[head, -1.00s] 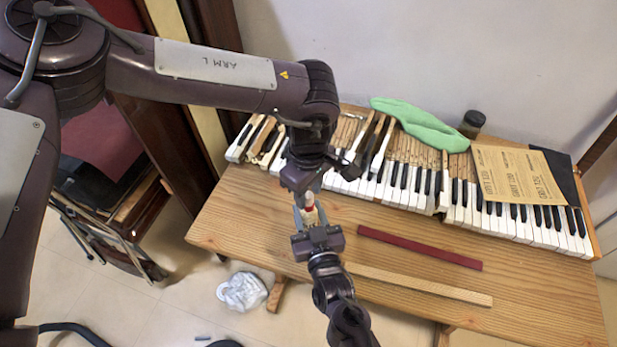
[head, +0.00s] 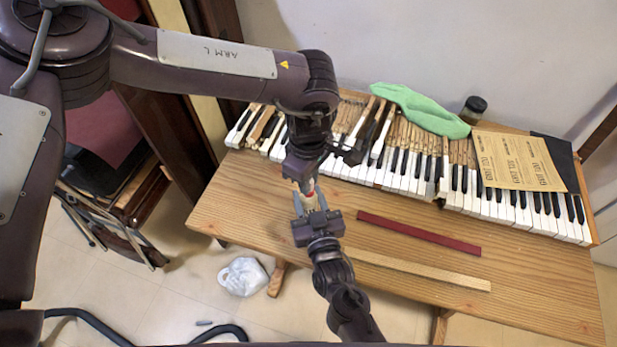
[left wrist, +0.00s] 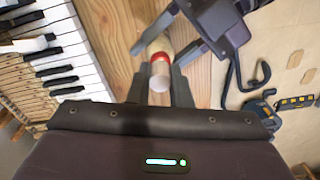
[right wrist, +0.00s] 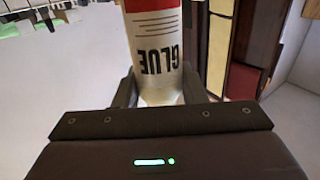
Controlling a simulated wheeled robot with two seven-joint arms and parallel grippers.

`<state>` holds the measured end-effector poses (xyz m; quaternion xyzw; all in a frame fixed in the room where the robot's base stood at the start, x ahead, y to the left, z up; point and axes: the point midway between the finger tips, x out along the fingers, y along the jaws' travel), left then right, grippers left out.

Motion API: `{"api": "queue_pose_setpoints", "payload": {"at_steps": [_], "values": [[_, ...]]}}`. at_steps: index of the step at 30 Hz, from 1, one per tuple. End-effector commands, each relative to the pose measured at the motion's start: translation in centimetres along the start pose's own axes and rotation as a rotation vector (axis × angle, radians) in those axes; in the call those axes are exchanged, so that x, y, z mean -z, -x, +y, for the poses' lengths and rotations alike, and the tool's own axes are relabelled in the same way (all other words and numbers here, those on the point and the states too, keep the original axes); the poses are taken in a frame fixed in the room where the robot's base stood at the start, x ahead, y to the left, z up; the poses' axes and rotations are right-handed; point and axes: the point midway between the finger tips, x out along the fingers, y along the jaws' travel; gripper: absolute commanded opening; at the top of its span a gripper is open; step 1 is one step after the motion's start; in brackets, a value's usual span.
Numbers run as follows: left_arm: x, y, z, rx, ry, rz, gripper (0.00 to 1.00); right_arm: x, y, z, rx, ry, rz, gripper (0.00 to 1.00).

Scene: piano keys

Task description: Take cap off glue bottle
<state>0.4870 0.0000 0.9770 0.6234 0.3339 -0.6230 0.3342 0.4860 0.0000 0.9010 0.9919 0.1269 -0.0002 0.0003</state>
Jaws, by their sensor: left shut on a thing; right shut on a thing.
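The glue bottle has a cream body marked GLUE and a red upper band; its body (right wrist: 155,75) shows large in the right wrist view. My right gripper (head: 312,205) is shut on the body, holding it above the table. A rounded white end, the cap (left wrist: 159,84), lies between the fingers of my left gripper (left wrist: 160,92), just beyond the red band. My left gripper comes down from above in the head view and is shut on this end. Cap and bottle appear in line; I cannot tell whether there is a gap. Part of the bottle is hidden by both grippers.
A wooden table (head: 250,205) bears piano keys (head: 410,170), a red strip (head: 418,232), a pale wooden strip (head: 420,269), a green cloth (head: 425,112), a dark jar (head: 473,109) and sandpaper sheets (head: 515,160). The left front of the tabletop is clear.

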Motion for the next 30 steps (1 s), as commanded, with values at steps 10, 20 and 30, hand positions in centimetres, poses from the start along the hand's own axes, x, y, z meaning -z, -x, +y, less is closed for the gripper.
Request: {"api": "queue_pose_setpoints", "payload": {"at_steps": [10,20,30], "values": [[-0.1,-0.05,-0.04,0.004,0.847,-0.005,0.0,0.06,-0.02,-0.05,0.001,0.0,0.001,0.0],[-0.11,0.0,0.0,0.005,1.668,-0.004,0.0,0.06,-0.01,-0.08,0.002,0.0,0.001,0.0],[-0.02,0.14,0.09,0.0,2.474,-0.004,0.0,0.07,0.0,-0.11,0.002,0.0,0.002,0.0]]}}
